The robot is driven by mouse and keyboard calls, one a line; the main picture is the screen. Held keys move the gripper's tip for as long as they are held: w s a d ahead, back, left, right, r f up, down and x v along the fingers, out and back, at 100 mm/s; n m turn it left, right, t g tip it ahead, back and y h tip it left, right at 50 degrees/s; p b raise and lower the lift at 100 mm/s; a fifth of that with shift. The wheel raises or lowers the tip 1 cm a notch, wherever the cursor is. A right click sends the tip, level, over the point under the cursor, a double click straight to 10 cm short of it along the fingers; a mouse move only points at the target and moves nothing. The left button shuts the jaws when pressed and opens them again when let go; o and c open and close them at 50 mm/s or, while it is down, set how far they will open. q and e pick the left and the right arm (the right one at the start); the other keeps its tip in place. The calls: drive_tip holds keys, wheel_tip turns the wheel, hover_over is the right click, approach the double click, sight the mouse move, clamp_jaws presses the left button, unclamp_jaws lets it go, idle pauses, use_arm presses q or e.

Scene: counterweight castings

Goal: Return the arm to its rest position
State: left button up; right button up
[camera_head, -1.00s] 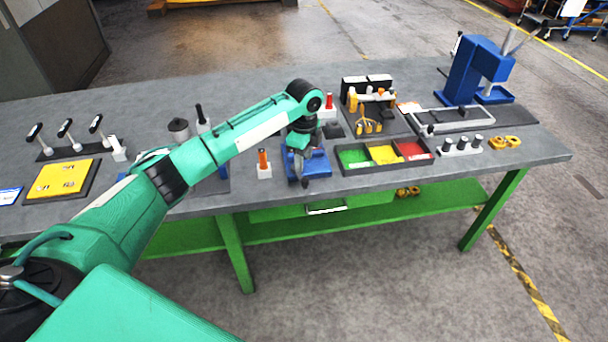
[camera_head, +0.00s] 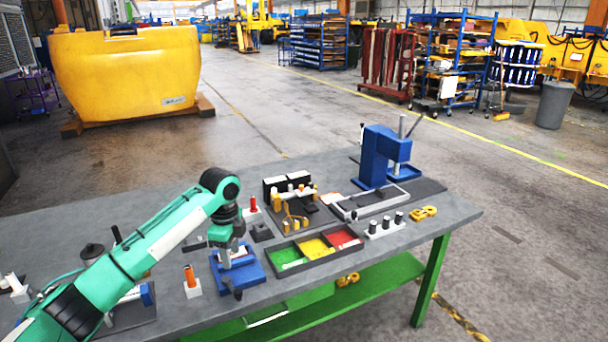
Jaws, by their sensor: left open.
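My left arm, green with black joints, reaches in from the lower left over the grey workbench (camera_head: 420,218). My left gripper (camera_head: 226,262) points down above a blue fixture (camera_head: 252,276) near the bench's front edge. It is open. The arm's wrist hides part of the fixture, and I cannot tell whether the fingers touch it. My right gripper is not in view.
An orange-handled tool in a white block (camera_head: 192,284) stands left of the fixture. A tray of green, yellow and red bins (camera_head: 318,250) lies to its right. A blue press (camera_head: 378,160) stands at the bench's far right. Yellow casting (camera_head: 125,70) stands on the floor behind.

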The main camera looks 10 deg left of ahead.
use_arm(q)
drive_tip(key=s+d+f+n+t+h, duration=0.1)
drive_tip(key=s+d+f+n, duration=0.2)
drive_tip(key=s+d+f, duration=0.5)
drive_tip(key=s+d+f+n+t+h, duration=0.15)
drive_tip(key=s+d+f, duration=0.35)
drive_tip(key=s+f, duration=0.55)
drive_tip(key=s+a+n+y, duration=0.1)
drive_tip(key=s+a+n, duration=0.1)
drive_tip(key=s+n, duration=0.35)
drive_tip(key=s+a+r+n+t, duration=0.1)
drive_tip(key=s+a+n, duration=0.15)
drive_tip(key=s, duration=0.65)
drive_tip(key=s+a+n+y, duration=0.1)
drive_tip(key=s+a+n, duration=0.25)
drive_tip(key=s, duration=0.35)
wheel_tip(320, 180, down, 32)
drive_tip(key=g, duration=0.1)
drive_tip(key=s+a+f+g, duration=0.1)
drive_tip(key=s+a+f, duration=0.1)
drive_tip(key=s+f, duration=1.6)
drive_tip(key=shift+s+a+f, duration=0.25)
drive_tip(key=shift+s+a, duration=0.05)
drive_tip(key=shift+s, duration=0.6)
